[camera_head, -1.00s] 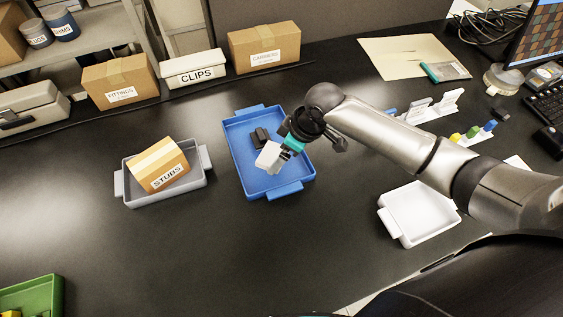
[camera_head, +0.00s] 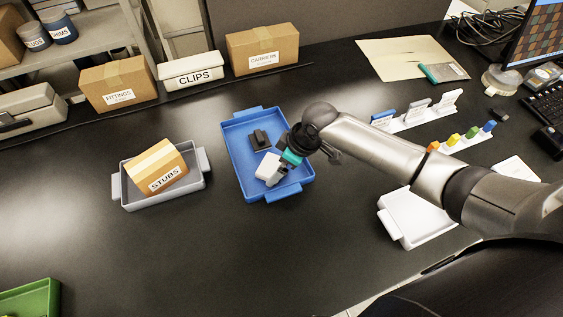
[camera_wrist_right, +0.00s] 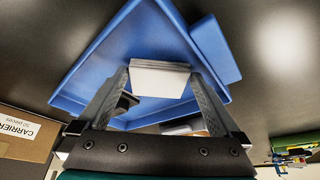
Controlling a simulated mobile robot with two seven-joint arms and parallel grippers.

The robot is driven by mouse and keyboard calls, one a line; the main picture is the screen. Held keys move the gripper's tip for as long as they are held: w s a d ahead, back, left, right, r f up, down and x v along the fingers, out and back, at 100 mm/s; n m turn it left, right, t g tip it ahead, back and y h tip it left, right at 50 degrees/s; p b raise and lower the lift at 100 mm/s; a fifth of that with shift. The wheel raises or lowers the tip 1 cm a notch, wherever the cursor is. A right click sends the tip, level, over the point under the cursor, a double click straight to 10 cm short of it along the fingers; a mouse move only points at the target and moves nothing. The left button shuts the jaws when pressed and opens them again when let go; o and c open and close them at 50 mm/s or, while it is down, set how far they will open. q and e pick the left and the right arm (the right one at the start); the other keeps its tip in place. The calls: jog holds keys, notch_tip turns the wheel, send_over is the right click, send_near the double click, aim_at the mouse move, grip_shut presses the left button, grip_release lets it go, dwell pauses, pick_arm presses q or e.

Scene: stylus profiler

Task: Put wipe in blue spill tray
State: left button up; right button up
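The white wipe (camera_head: 268,167) is a small folded block held at the tip of my right gripper (camera_head: 279,164). In the right wrist view the wipe (camera_wrist_right: 160,79) sits between the two fingertips (camera_wrist_right: 160,84), which touch its sides. The blue spill tray (camera_head: 239,156) lies under the gripper, and the wipe is over its front half, inside the rim outline. I cannot tell whether the wipe touches the tray floor. The tray also shows in the right wrist view (camera_wrist_right: 110,58). My left gripper is not in view.
A dark block (camera_head: 260,139) lies in the blue tray behind the wipe. A grey tray (camera_head: 135,200) with a STUBS box (camera_head: 160,165) stands to the left. A white tray (camera_head: 412,220) is at the right. The bench between the grey and blue trays is clear.

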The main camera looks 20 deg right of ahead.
jog(key=p+v, duration=0.1)
jog(key=v, duration=1.1)
jog(key=shift+r+p, duration=0.2)
jog(key=shift+p, duration=0.15)
